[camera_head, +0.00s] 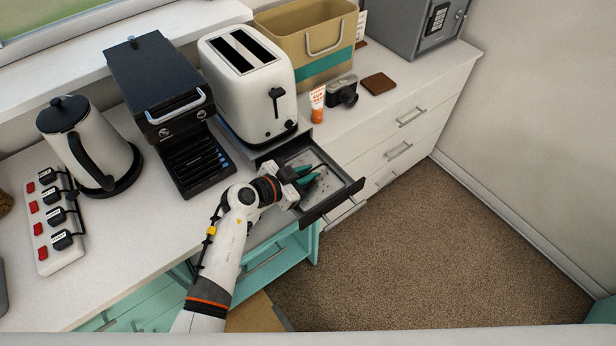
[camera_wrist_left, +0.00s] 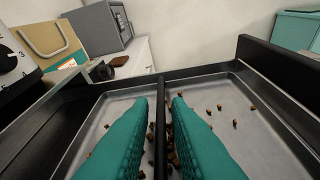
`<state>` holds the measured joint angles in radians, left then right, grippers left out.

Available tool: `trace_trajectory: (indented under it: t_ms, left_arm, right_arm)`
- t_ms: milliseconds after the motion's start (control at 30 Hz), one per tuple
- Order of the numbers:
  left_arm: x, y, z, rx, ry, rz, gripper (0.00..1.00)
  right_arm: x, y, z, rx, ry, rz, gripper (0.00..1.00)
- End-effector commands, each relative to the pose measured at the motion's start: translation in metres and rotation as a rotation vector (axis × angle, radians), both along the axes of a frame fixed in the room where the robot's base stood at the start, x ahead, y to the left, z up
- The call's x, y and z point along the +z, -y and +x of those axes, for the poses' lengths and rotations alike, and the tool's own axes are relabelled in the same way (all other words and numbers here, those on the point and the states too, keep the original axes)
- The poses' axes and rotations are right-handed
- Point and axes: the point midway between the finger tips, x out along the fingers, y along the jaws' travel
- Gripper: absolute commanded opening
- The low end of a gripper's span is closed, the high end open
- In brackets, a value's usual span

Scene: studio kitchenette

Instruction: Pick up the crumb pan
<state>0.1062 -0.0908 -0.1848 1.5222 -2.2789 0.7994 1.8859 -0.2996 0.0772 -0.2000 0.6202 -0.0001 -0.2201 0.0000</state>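The crumb pan (camera_head: 335,201) is a shallow grey metal tray with dark walls, extending out below the white toaster (camera_head: 249,84). Small brown crumbs lie on its floor, which fills much of the left wrist view (camera_wrist_left: 247,143). My left gripper (camera_head: 312,172) is over the pan with its teal fingers apart. In the left wrist view the fingers (camera_wrist_left: 160,104) stand on either side of a thin dark bar running along the pan's middle. Narrow gaps show beside the bar, so it does not look clamped. My right gripper is not in view.
A dark grill machine (camera_head: 158,80) and a kettle (camera_head: 90,145) stand left of the toaster, with a power strip (camera_head: 50,220) nearer. A camera (camera_head: 343,91), an orange-white tube (camera_head: 317,104) and a tan bin (camera_head: 290,30) are to the right. Open floor lies at right.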

Motion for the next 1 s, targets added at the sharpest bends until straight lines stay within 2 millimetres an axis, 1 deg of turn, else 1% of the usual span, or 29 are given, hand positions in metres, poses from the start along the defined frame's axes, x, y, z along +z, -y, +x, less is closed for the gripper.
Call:
trace_trajectory:
  t_ms: [200,233,300,333,700,767,867,1000]
  left_arm:
    - [-0.001,0.001,0.001,0.0,0.0,0.0,0.16]
    - [-0.001,0.001,0.001,0.0,0.0,0.0,0.15]
    - [-0.001,0.001,0.001,0.0,0.0,0.0,0.03]
    - [-0.001,0.001,0.001,0.0,0.0,0.0,0.0]
    - [0.001,0.001,0.001,0.0,0.0,0.0,0.0]
    - [0.005,0.001,0.001,0.0,0.002,0.0,0.0]
    - [0.019,0.002,0.001,-0.001,0.004,-0.002,0.0]
    - [0.048,0.002,0.001,0.0,0.007,-0.003,0.0]
  right_arm:
    - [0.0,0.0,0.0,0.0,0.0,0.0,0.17]
    - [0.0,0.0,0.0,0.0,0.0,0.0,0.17]
    - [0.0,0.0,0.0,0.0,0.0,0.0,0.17]
    - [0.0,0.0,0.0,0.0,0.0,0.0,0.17]
    - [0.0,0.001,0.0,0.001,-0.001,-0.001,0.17]
    - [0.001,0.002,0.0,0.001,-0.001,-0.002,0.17]
    - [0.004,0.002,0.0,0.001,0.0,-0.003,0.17]
    - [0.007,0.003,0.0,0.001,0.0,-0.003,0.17]
